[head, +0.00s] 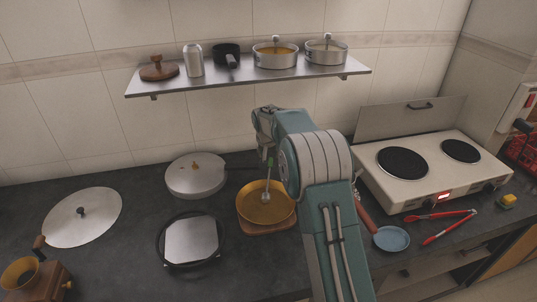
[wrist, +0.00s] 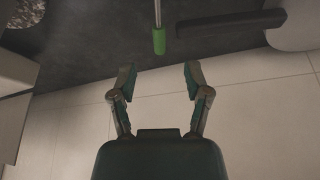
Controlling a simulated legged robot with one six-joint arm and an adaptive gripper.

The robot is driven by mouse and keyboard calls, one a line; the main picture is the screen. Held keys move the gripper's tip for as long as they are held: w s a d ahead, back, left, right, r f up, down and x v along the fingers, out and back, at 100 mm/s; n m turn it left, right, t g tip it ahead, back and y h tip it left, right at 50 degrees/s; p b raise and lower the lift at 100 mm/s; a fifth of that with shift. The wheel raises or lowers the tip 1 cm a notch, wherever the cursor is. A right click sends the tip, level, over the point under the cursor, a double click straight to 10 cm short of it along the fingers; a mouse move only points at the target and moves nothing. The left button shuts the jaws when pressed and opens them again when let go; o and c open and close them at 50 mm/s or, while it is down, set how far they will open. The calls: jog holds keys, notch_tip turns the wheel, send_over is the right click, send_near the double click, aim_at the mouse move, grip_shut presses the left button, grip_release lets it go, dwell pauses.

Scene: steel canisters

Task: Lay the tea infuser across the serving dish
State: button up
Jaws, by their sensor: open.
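The serving dish appears to be the round golden dish (head: 279,205) on a wooden board at the middle of the counter. The tea infuser (head: 269,164) appears to be the thin metal rod with a green handle, seen over the dish with its handle up. Whether its lower end touches the dish I cannot tell. In the wrist view its green handle (wrist: 158,41) lies beyond my gripper (wrist: 159,70), with the rod running out of the top edge. My gripper is open and empty, its fingertips apart from the handle. In the head view my arm mostly hides the fingers.
A two-plate stove (head: 425,170) stands to the right, with red tongs (head: 440,215) and a blue plate (head: 391,238) in front. A lidded pot (head: 195,180) and a square plate (head: 190,240) inside a black ring are left of the dish. A loaded shelf (head: 240,78) hangs above.

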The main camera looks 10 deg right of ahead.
notch_tip(320, 180, up, 7)
dwell(0.6)
jog(key=s+a+r+n, duration=0.1)
jog(key=s+r, duration=0.4)
jog(key=s, duration=0.3)
jog(key=s+a+r+y, duration=0.1)
jog(key=s+r, duration=0.3)
jog(key=s, duration=0.3)
jog(key=s+r+n, duration=0.1)
jog(key=s+r, duration=0.4)
jog(key=s, duration=0.3)
jog(key=s+a+f+n, duration=0.1)
jog(key=s+f, duration=0.1)
jog(key=s, duration=0.9)
jog(key=s+a+f+t, duration=0.1)
jog(key=s+f, duration=0.2)
jog(key=s, duration=0.9)
jog(key=shift+s+f+n+y, duration=0.15)
jog(key=shift+n+y, duration=0.15)
jog(key=shift+n, duration=0.1)
